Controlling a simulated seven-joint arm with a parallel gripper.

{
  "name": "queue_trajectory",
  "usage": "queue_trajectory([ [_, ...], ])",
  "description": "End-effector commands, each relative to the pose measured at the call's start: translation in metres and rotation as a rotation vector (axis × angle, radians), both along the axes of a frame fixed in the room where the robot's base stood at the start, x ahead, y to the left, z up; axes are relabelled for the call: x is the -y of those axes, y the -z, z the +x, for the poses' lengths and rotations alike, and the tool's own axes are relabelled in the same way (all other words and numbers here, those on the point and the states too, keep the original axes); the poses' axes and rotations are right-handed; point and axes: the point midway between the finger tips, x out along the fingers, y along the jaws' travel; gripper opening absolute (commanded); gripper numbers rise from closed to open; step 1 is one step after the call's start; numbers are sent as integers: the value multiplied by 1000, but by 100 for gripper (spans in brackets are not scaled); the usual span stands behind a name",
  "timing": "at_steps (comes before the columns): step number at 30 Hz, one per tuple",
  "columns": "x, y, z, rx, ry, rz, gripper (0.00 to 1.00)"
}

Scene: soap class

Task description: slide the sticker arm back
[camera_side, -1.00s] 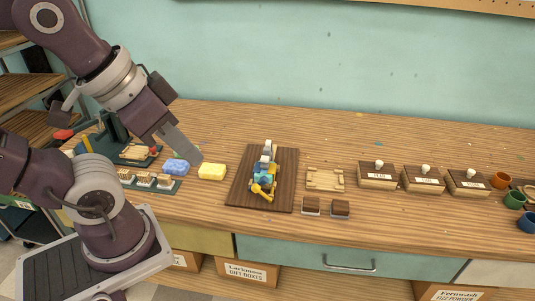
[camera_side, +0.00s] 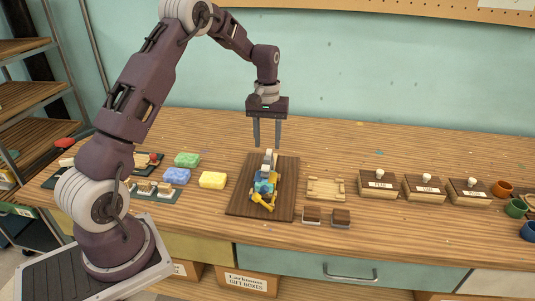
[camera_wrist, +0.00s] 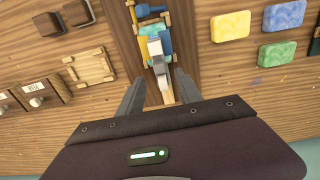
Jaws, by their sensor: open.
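The sticker device (camera_side: 266,184) stands on a dark wooden board (camera_side: 236,205) in the middle of the bench. It has a grey upright part (camera_side: 267,161), blue and teal pieces, and a yellow handle (camera_side: 264,201) at its front. In the wrist view its grey part (camera_wrist: 157,60) shows between my fingers, with the yellow and teal body (camera_wrist: 150,32) beyond. My gripper (camera_side: 267,146) is open and empty, pointing down above the back of the device. It also shows in the wrist view (camera_wrist: 158,80). I cannot tell which piece is the sticker arm.
Yellow (camera_side: 212,180), blue (camera_side: 177,176) and green (camera_side: 187,160) soap blocks lie to the left. A wooden tray (camera_side: 325,189), two brown blocks (camera_side: 326,215) and labelled boxes (camera_side: 377,184) are to the right. The bench behind the board is clear.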

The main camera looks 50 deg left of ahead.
Motion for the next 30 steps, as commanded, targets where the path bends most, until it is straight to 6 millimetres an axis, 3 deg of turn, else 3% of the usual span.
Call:
queue_trajectory([
  [7, 1, 44, -1, -3, 1, -1, 42],
  [17, 1, 51, 0, 0, 3, 0, 42],
  [23, 1, 51, 0, 0, 3, 0, 3],
  [30, 1, 51, 0, 0, 4, 0, 0],
])
